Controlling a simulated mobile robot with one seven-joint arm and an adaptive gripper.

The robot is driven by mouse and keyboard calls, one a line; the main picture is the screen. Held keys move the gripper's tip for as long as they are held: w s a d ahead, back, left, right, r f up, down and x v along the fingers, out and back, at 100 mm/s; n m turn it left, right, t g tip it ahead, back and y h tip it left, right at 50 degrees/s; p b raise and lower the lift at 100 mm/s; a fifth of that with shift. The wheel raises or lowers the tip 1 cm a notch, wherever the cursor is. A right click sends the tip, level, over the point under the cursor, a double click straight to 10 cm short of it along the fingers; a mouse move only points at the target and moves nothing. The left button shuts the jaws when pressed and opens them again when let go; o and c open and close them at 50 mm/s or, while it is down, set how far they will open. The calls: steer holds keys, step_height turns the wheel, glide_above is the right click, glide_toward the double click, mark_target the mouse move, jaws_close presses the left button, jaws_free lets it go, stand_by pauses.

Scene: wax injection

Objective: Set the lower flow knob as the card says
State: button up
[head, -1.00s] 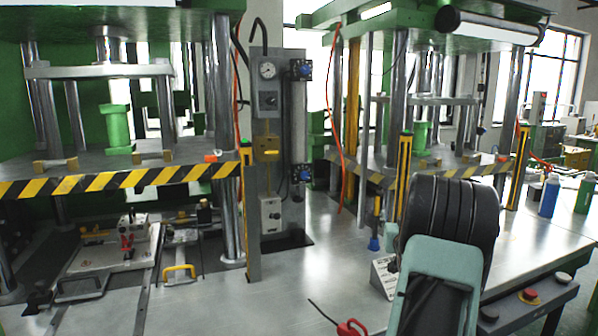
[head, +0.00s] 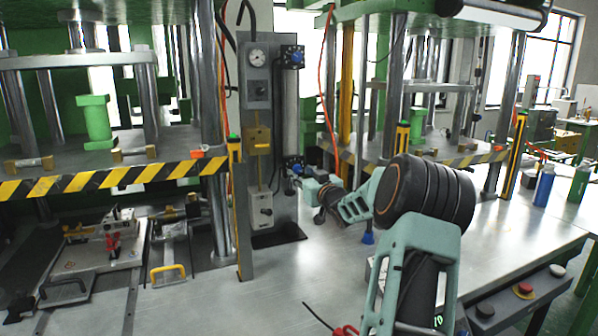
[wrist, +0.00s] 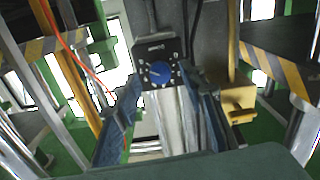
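The lower flow knob (wrist: 160,72) is blue and sits on a dark plate with white marks around it, at the lower end of a clear upright tube (head: 292,110). The lower knob also shows in the head view (head: 294,166). Its pointer setting is too small to read. My gripper (wrist: 160,82) is open, with its fingers on either side of the knob in the wrist view; I cannot tell whether they touch it. A pale sloped stand (head: 378,272), possibly the card, is mostly hidden behind my arm and unreadable.
The upper blue knob (head: 293,57) is at the tube's top. A gauge (head: 257,57), a yellow valve (head: 259,141) and a grey box (head: 261,210) lie left. An orange cable (head: 324,90) hangs right. The metal tabletop (head: 290,275) is largely clear below.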

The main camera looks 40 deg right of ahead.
mark_target(297, 169)
steer(key=shift+x, duration=1.35)
jaws_close()
